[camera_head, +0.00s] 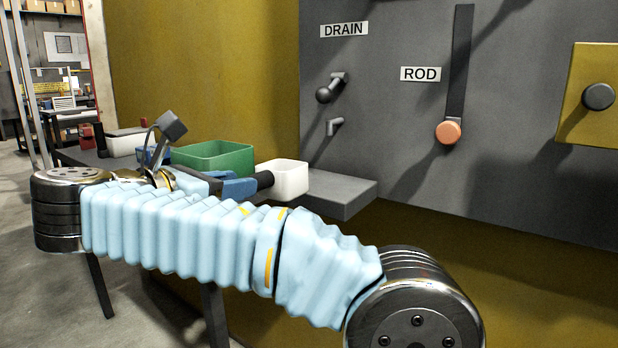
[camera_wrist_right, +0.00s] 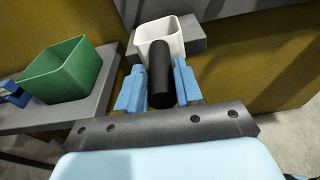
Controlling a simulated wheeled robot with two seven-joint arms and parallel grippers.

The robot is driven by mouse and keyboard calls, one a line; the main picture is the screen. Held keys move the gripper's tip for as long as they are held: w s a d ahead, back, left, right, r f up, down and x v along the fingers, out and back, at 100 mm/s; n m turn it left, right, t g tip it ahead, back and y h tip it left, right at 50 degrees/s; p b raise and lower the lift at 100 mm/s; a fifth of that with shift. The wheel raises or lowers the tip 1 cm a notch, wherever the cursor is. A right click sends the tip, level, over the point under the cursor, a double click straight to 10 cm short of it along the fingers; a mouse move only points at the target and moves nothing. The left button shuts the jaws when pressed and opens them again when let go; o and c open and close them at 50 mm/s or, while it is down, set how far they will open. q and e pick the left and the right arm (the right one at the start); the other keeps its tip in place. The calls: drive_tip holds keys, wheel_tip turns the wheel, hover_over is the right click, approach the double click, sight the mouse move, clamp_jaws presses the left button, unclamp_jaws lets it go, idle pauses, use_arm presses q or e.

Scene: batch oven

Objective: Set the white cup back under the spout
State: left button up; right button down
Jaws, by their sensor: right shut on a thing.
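The white cup (camera_head: 290,179) is a square, open-topped vessel with a black handle (camera_head: 264,180). My right gripper (camera_head: 246,187) is shut on that handle; in the right wrist view the black handle (camera_wrist_right: 160,85) lies between the blue fingers of the gripper (camera_wrist_right: 158,74), with the cup (camera_wrist_right: 160,36) beyond. The cup is at the left end of the grey ledge (camera_head: 345,193), left of and lower than the small spout (camera_head: 334,126) under the DRAIN label. I cannot tell whether the cup touches the ledge. My left gripper is not in view.
A green bin (camera_head: 213,157) stands on the grey side table (camera_wrist_right: 88,108), left of the cup. A white tray (camera_head: 125,142) stands farther left. A knob (camera_head: 327,94) sits above the spout, and an orange-ended lever (camera_head: 448,131) hangs at the ROD label. The ledge's right part is clear.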

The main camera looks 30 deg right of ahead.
sight(283, 164)
drive_tip(key=x, duration=0.4)
drive_tip(key=r+x, duration=0.1)
drive_tip(key=x, duration=0.3)
drive_tip(key=r+x, duration=0.1)
drive_tip(key=x, duration=0.4)
drive_tip(key=shift+d+r, duration=0.1)
drive_tip(key=shift+d, duration=0.15)
drive_tip(key=x, duration=0.3)
drive_tip(key=shift+r, duration=0.25)
drive_tip(key=shift+d+f+b, duration=0.15)
drive_tip(key=shift+f+b, duration=0.35)
drive_tip(key=shift+f, duration=0.3)
drive_tip(key=c, duration=0.7)
unclamp_jaws()
drive_tip(key=shift+c, duration=0.2)
drive_tip(key=p+v, duration=0.1)
drive_tip(key=v, duration=1.1)
drive_tip(key=shift+w, duration=0.1)
